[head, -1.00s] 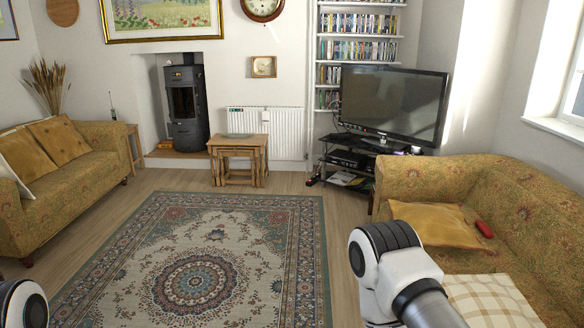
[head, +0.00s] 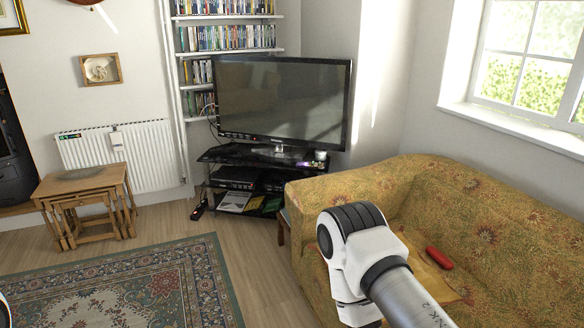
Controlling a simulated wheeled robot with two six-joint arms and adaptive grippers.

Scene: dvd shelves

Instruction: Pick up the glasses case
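My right arm is in front of the sofa and hides part of the cushion and seat. The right gripper itself is out of the frame. Only a sliver of my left arm shows at the lower left edge, and its gripper is not visible.
A TV (head: 282,103) stands on a black stand (head: 243,180) beyond the sofa. Nested wooden tables (head: 85,195) stand by the radiator (head: 117,158). The patterned rug (head: 130,285) and bare wooden floor (head: 245,240) left of the sofa are clear.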

